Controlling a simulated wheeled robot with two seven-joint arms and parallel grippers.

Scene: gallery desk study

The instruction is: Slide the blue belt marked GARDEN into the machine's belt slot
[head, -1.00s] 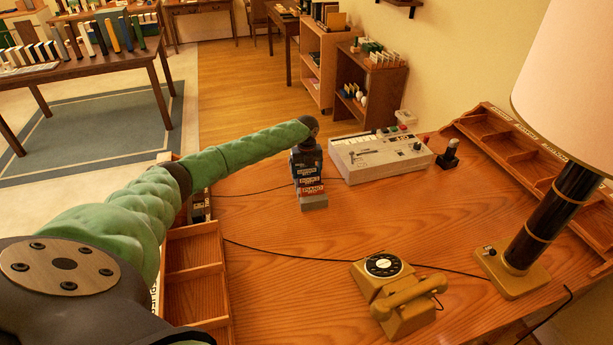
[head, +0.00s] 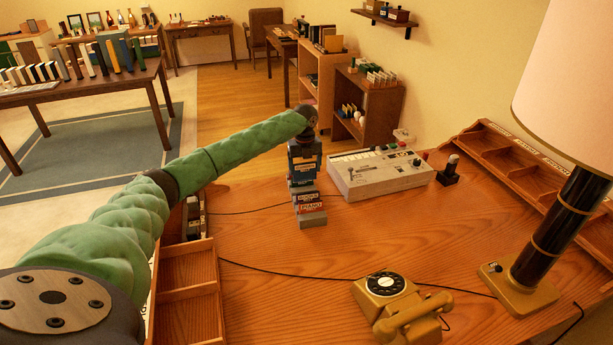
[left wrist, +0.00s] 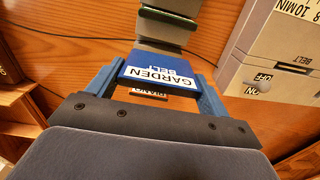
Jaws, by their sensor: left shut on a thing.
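The blue belt marked GARDEN (left wrist: 158,72) is between the fingers of my left gripper (left wrist: 160,82) in the left wrist view, its label upside down there. In the head view my left gripper (head: 305,150) is above a grey stand (head: 312,221) with labelled belts, one reading PIANO (head: 312,207). The belt is hard to tell from the fingers there. The beige machine (head: 378,178) stands to the right of the gripper. My right gripper is not in view.
A yellow telephone (head: 400,308) and a lamp (head: 520,290) stand at the desk's front right. A small joystick-like device (head: 449,172) is right of the machine. Wooden trays (head: 188,295) line the left edge. Black cords cross the desk; its middle is otherwise clear.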

